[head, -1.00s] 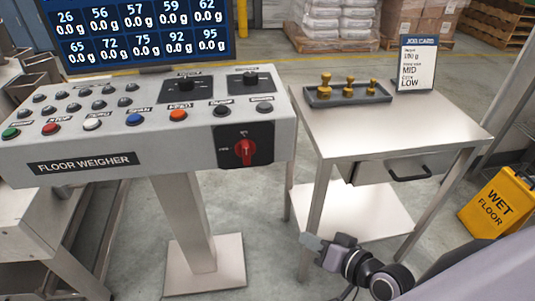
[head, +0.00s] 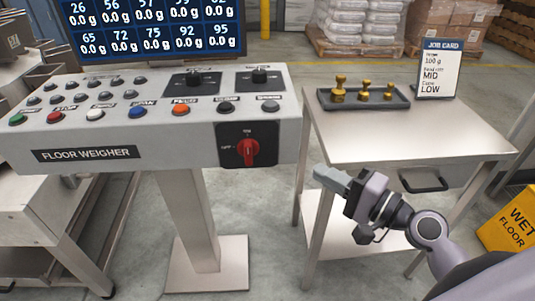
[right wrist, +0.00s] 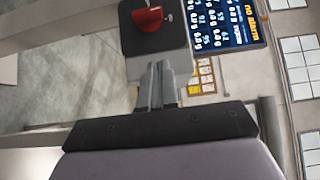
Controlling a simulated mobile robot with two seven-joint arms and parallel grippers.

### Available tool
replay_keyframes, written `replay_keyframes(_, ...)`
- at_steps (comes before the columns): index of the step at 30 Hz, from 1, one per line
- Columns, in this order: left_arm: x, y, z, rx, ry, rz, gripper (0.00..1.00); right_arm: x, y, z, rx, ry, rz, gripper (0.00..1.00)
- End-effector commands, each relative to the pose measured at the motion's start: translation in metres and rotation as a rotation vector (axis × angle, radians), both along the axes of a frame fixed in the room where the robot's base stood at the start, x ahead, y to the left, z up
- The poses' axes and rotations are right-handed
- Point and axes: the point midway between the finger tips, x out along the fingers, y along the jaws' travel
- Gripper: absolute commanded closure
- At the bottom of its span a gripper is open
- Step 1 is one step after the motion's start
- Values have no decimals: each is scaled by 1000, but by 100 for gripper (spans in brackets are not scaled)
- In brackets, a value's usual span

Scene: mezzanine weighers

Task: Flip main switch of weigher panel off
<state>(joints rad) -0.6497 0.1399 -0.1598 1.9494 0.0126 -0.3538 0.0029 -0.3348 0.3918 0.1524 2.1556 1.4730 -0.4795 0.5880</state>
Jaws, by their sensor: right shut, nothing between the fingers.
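The weigher panel (head: 120,137) is a light grey sloped box labelled FLOOR WEIGHER on a pedestal. Its main switch (head: 247,150) is a red rotary knob on a black plate at the front right; the handle stands about upright, toward the upper mark, with OFF marked at left. My right gripper (head: 322,176) is shut and empty, to the right of the switch and apart from it, in front of the side table. In the right wrist view the red switch (right wrist: 147,17) is at the top, beyond the shut fingers (right wrist: 160,75). My left gripper is not in view.
A steel side table (head: 400,140) stands right of the panel, with a dark tray of brass weights (head: 364,103) and a job card (head: 440,68). A display (head: 160,28) is behind the panel. A yellow wet floor sign (head: 510,220) stands at right.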

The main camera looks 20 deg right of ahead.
Motion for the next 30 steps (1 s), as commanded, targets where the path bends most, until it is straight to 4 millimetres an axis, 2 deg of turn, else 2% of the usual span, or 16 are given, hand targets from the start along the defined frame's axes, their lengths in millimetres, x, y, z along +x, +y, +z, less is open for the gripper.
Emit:
replay_keyframes(8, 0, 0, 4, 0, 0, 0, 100, 7, 3, 1, 0, 0, -1, 100)
replay_keyframes(14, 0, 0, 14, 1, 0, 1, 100, 30, 16, 3, 2, -1, -1, 100)
replay_keyframes(25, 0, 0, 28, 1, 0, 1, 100, 86, 48, 2, 0, -1, 0, 100)
replay_keyframes(30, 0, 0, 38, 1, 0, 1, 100, 95, 71, 3, 1, 0, -1, 100)
